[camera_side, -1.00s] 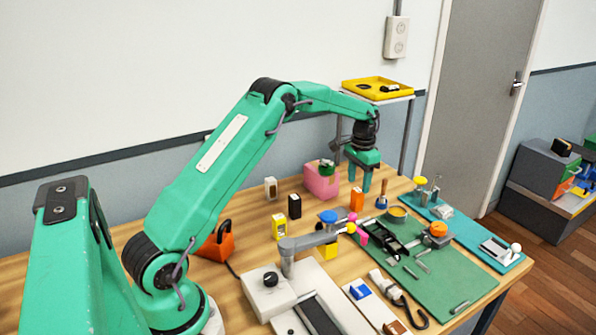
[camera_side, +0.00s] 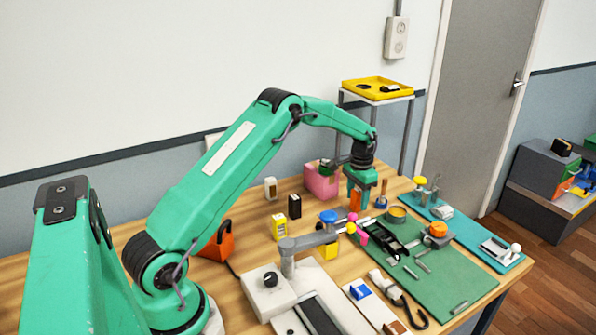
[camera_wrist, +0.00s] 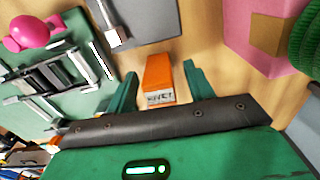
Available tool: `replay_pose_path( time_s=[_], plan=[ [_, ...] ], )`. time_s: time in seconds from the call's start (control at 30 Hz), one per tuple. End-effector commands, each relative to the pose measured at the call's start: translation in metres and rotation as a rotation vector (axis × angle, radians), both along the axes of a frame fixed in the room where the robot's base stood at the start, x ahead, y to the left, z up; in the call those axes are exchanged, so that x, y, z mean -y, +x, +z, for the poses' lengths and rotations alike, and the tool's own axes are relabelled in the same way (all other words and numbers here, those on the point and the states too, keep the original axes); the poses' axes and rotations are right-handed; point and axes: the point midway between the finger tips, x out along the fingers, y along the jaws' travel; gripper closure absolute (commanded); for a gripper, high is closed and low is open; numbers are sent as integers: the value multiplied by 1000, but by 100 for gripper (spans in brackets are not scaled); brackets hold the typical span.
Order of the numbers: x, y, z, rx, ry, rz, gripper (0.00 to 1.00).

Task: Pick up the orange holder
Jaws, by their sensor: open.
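The orange holder (camera_wrist: 158,72) is a small upright block with a printed white label, standing on the wooden table. In the wrist view it lies between the two green fingers of my gripper (camera_wrist: 160,84), with a visible gap on each side. In the side view my gripper (camera_side: 360,199) points down over it, and the orange holder (camera_side: 354,197) shows only partly, covered by the fingers. My gripper is open and not closed on anything.
A pink box (camera_side: 321,181) with a green item stands close behind to the left. A green mat (camera_side: 440,280) with metal parts and a teal tray (camera_side: 470,236) lie to the right.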

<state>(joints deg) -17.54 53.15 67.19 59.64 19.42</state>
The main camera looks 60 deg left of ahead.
Motion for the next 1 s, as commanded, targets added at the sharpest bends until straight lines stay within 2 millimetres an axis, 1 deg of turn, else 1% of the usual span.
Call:
replay_pose_path(
  time_s=[0.4, 0.47, 0.6, 0.67, 0.7, 1.0],
  plan=[
    [0, 0, 0, 0, 0, 0, 47],
    [0, 0, 0, 0, 0, 0, 57],
    [0, 0, 0, 0, 0, 0, 85],
    [0, 0, 0, 0, 0, 0, 96],
    [0, 0, 1, 1, 0, 0, 98],
    [0, 0, 2, 1, 0, 0, 98]
  ],
)
